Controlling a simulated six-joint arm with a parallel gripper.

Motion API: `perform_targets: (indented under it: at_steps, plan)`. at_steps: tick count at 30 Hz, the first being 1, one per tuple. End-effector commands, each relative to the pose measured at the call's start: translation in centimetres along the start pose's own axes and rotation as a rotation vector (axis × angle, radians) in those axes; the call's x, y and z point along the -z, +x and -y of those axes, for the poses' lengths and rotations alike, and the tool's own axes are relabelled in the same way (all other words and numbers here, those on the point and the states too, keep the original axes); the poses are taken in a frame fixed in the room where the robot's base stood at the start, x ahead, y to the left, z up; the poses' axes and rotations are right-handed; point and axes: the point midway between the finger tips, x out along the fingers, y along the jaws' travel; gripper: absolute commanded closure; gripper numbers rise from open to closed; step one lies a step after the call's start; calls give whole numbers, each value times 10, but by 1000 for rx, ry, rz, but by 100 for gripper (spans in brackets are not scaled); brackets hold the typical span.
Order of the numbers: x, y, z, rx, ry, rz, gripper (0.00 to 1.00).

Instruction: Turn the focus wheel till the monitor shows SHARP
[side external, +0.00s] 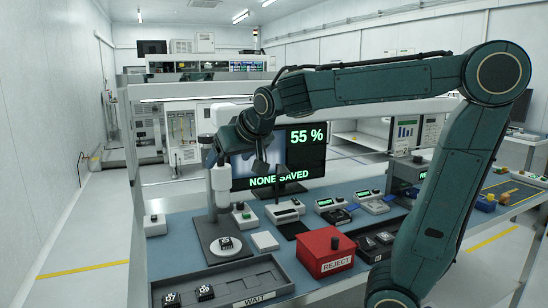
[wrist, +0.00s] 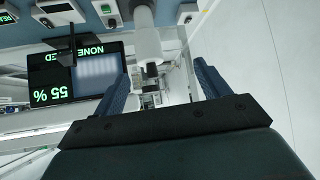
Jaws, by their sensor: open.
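In the wrist view the monitor (wrist: 62,78) appears upside down, with a pale blurred picture beside the text. A white microscope (side external: 221,182) stands on a dark base at the bench's left part; its white body (wrist: 146,40) also shows in the wrist view. My gripper (side external: 216,153) is at the microscope's upper part.
A red REJECT box (side external: 325,252) and a grey WAIT tray (side external: 222,287) with small dark parts lie in front. A chip (side external: 226,243) sits on the microscope's base. Several small instruments line the bench behind.

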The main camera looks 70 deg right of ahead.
Motion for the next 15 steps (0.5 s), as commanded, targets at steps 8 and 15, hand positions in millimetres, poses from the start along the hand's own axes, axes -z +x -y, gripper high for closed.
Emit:
perform_targets:
  at_steps: [8, 15]
  plan:
    - [72, 46, -12, -149, 110, -172, 25]
    - [129, 84, -27, -290, 180, -349, 25]
